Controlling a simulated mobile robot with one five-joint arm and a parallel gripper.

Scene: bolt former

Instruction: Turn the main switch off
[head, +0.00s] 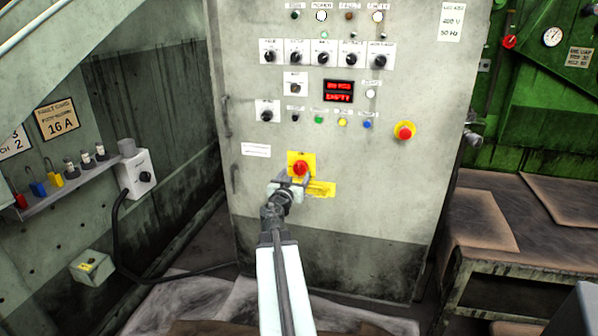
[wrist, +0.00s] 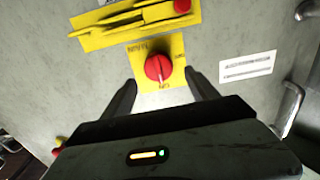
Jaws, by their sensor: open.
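The main switch is a red rotary knob (head: 300,168) on a yellow plate (head: 293,156), low on the front of the grey cabinet. In the wrist view the red knob (wrist: 158,68) has a pale ridge running roughly up and down in the picture, toward a small mark at the plate's lower edge. My gripper (head: 291,184) is at the plate, just below the knob in the head view. In the wrist view my gripper (wrist: 160,77) is open, one finger on each side of the knob, with gaps to both. Finger contact with the plate cannot be told.
A yellow plate with a yellow bar (wrist: 125,26) and red end lies beside the switch plate. A white label (wrist: 247,66) and metal handles are nearby. Higher on the cabinet are selector knobs, a red display (head: 339,91) and a red emergency button (head: 404,131).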

